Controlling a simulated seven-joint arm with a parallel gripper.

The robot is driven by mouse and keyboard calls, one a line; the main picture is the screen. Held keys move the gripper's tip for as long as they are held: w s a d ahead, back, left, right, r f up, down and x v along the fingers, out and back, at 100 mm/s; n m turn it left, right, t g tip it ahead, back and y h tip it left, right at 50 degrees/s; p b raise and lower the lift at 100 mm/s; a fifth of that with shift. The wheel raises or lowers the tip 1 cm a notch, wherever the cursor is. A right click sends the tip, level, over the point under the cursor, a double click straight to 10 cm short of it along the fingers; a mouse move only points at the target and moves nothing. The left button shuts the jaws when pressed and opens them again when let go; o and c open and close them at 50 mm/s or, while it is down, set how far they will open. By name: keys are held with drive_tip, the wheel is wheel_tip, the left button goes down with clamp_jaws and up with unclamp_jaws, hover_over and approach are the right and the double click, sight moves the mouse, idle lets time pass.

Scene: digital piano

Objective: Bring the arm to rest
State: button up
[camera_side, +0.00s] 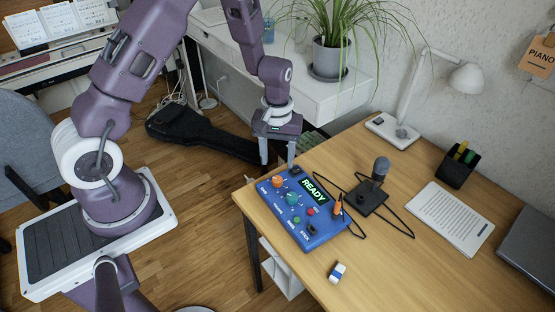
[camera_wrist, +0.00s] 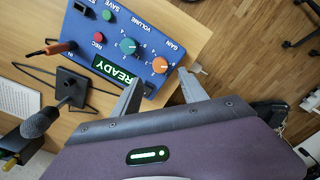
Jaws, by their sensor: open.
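My gripper (camera_side: 278,164) points down at the table's far left corner, beside the upper left end of a blue control box (camera_side: 302,208). Its two fingers are apart with nothing between them. In the wrist view the open fingers (camera_wrist: 160,77) reach toward the box's edge (camera_wrist: 112,32); I cannot tell whether they touch it. The box has orange and teal knobs, red and green buttons, and a lit display reading READY. An orange-ended plug (camera_side: 337,207) stands in its right side with a black cable.
The wooden table (camera_side: 385,270) also holds a microphone on a stand (camera_side: 380,172), a blue-and-white eraser (camera_side: 337,272), a printed sheet (camera_side: 440,217), a pen holder (camera_side: 458,166), a lamp (camera_side: 393,130) and a laptop (camera_side: 530,245). A potted plant (camera_side: 328,60) stands on a white desk behind.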

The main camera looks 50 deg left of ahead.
drive_tip(key=s+d+r+m+t, duration=0.1)
drive_tip(key=s+d+r+m, duration=0.1)
drive_tip(key=r, duration=0.7)
drive_tip(key=s+d+r+m+t, duration=0.1)
drive_tip(key=s+d+r, duration=0.1)
drive_tip(key=r, duration=0.6)
drive_tip(key=s+d+r+m+t, duration=0.1)
drive_tip(key=s+r+m, duration=0.1)
drive_tip(key=s+r, duration=0.3)
drive_tip(key=s+d+r+m+t, duration=0.1)
drive_tip(key=s+r, duration=0.4)
drive_tip(key=s, duration=0.7)
drive_tip(key=shift+s+r+m+t, duration=0.3)
drive_tip(key=shift+m+t, duration=0.5)
drive_tip(key=shift+m, duration=0.4)
